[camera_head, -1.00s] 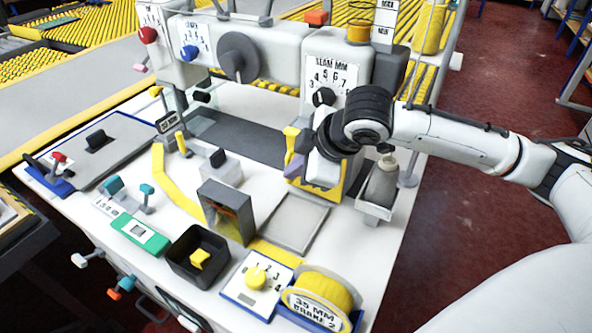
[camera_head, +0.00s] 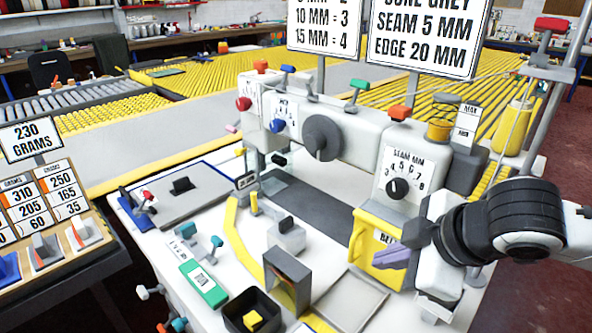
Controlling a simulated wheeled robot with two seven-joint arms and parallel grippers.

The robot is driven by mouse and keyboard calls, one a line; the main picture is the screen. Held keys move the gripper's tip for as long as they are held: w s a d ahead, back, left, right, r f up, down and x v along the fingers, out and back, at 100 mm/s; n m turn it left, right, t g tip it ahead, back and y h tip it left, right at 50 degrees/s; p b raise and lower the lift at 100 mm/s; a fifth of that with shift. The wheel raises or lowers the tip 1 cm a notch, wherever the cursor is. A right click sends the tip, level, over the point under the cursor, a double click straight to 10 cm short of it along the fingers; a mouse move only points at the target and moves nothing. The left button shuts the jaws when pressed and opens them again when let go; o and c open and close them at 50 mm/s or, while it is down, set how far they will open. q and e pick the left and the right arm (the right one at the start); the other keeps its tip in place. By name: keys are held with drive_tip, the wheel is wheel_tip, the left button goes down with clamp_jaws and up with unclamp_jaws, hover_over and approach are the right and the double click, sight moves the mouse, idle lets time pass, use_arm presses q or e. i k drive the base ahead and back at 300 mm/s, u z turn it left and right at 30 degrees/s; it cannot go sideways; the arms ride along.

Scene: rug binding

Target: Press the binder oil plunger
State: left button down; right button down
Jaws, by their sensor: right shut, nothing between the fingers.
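The binder (camera_head: 345,150) is a pale machine on the white table, with a grey handwheel and a seam dial. On its top right stands an amber cap (camera_head: 438,130) beside a tag marked MAX; I cannot tell for certain that this is the oil plunger. My left gripper is not in view.
A yellow bottle (camera_head: 512,128) stands behind the binder at the right. Coloured knobs, such as an orange one (camera_head: 398,112), top the binder. A black box (camera_head: 250,315) and a brown-fronted block (camera_head: 287,282) stand on the table. Signs rise behind.

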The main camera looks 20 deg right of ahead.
sight(398, 113)
drive_tip(key=k, duration=1)
